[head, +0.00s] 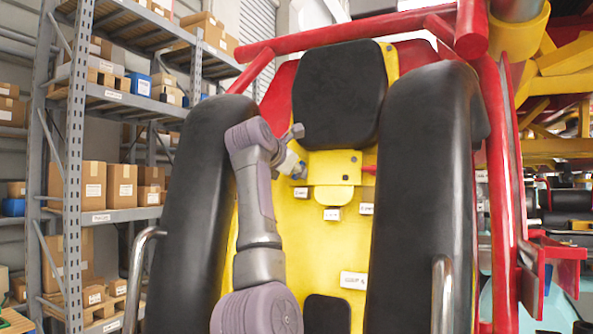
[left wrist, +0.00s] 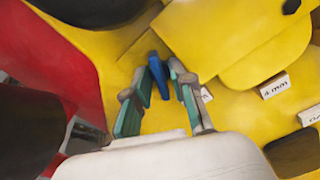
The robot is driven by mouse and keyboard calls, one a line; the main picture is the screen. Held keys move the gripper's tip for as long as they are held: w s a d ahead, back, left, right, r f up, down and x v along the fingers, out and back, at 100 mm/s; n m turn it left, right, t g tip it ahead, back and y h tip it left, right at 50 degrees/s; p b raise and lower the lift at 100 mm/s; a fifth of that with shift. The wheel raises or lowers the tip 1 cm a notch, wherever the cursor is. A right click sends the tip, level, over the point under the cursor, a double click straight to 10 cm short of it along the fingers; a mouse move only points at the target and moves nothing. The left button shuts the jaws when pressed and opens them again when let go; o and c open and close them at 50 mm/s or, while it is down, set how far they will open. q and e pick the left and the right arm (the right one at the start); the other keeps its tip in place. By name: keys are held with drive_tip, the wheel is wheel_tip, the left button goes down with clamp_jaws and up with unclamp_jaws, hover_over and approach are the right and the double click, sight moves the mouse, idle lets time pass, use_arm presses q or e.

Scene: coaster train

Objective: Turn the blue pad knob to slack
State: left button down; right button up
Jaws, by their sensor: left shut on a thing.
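The blue pad knob (left wrist: 158,76) is a small blue lever on the yellow panel (left wrist: 228,112), seen in the left wrist view between my left fingertips. My left gripper (left wrist: 158,70) is shut on it, one teal-padded finger on each side. In the head view my left gripper (head: 298,170) reaches the yellow seat back at the left of the yellow bracket, and the arm hides most of the knob there. A small white label (left wrist: 206,94) beside the right finger is partly hidden. My right gripper is not in view.
Tall black padded bolsters (head: 418,185) flank the yellow panel, with a black headrest (head: 340,92) above. A red knob (head: 370,169) sits right of the bracket. Several white labels, one reading "4 mm" (left wrist: 275,85), are on the panel. Metal handles (head: 442,290) stand at the front.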

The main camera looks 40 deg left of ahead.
use_arm(q)
drive_tip(key=shift+f, duration=0.15)
drive_tip(key=c, duration=1.3)
unclamp_jaws()
drive_tip(key=shift+o, duration=0.2)
drive_tip(key=shift+s, duration=0.1)
drive_tip(key=v, duration=1.2)
